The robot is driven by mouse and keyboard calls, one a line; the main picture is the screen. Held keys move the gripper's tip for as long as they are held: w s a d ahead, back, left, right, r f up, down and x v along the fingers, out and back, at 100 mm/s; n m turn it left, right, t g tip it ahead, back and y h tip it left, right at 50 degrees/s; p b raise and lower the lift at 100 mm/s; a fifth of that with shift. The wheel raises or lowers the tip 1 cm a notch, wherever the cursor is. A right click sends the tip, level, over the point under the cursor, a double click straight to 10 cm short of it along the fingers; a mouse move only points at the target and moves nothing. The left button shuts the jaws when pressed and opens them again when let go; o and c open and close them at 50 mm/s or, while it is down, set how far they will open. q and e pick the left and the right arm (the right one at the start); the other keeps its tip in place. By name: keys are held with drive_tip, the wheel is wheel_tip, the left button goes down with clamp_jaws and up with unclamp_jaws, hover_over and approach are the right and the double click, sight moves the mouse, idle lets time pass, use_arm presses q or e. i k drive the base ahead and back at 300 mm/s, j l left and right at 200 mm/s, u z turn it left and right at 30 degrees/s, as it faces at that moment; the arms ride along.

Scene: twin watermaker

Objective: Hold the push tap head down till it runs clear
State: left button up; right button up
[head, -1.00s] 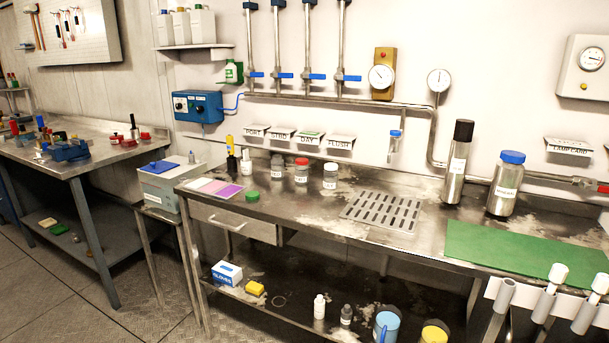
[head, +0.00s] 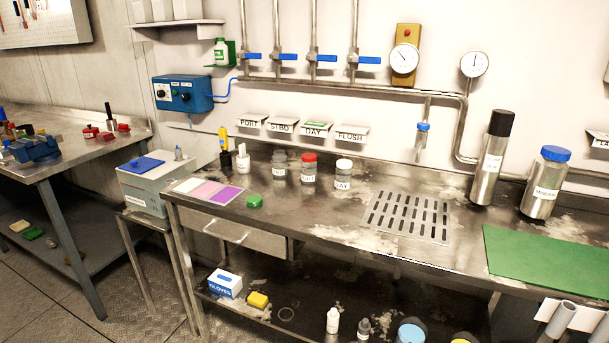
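A small blue-topped fitting (head: 423,127) with a clear body below it hangs on a pipe at the wall, above the slotted drain plate (head: 407,217) in the steel bench. It looks like the push tap, but it is too small to be sure, and I cannot see any water running from it. Nothing touches its top. Neither of my grippers is in view.
The steel bench (head: 330,226) has small jars (head: 309,171) left of the drain plate. A black-topped flask (head: 490,160), a blue-lidded jar (head: 545,183) and a green mat (head: 545,262) are on the right. Blue-handled valves (head: 325,58) line the pipes above.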

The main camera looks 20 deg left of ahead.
sight(424, 126)
drive_tip(key=j, duration=0.4)
drive_tip(key=i+j, duration=0.1)
drive_tip(key=j, duration=0.9)
drive_tip(key=k+j, duration=0.1)
drive_tip(key=j, duration=0.55)
drive_tip(key=z, duration=0.05)
